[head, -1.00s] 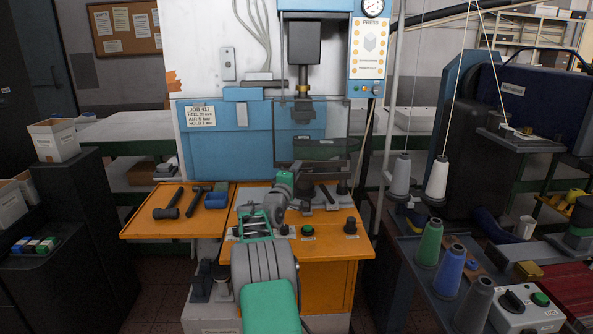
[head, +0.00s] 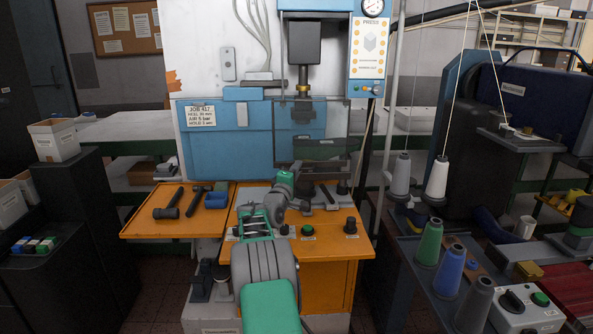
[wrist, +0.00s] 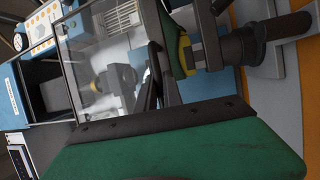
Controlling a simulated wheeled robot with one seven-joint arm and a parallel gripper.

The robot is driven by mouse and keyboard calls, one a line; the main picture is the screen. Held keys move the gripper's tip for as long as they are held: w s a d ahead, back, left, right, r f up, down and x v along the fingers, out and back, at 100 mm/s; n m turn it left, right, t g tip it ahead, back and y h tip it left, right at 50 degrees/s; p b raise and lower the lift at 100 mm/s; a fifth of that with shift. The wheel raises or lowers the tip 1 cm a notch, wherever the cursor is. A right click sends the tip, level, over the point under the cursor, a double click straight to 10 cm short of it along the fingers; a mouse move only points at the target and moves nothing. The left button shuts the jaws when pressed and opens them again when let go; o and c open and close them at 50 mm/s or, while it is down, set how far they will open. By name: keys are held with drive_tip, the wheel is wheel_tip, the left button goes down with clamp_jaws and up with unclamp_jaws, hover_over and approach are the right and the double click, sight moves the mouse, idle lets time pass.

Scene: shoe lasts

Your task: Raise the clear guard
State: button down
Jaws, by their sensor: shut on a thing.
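The clear guard (head: 312,120) is a see-through panel with a thin dark edge, hanging in front of the blue press, below the press head. In the wrist view the guard (wrist: 112,65) fills the upper left, turned sideways, with blurred press parts behind it. My gripper (wrist: 160,75) is shut at the guard's lower edge; dark fingers show there, but the exact grip is partly hidden. In the head view my arm reaches up from below and hides most of the gripper. A dark green last (head: 325,150) stands by the guard's lower part.
Thread cones (head: 436,180) and a sewing machine (head: 520,90) stand close at right.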

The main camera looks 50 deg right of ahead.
idle(0.4)
wheel_tip(320, 180, up, 19)
drive_tip(key=p, duration=0.6)
drive_tip(key=shift+r+p, duration=0.15)
drive_tip(key=shift+p, duration=0.25)
drive_tip(key=c, duration=1.5)
unclamp_jaws()
drive_tip(key=shift+a, duration=0.1)
drive_tip(key=b+v, duration=0.2)
drive_tip(key=v, duration=0.5)
drive_tip(key=shift+s+a+b, duration=0.2)
drive_tip(key=shift+a+b, duration=0.1)
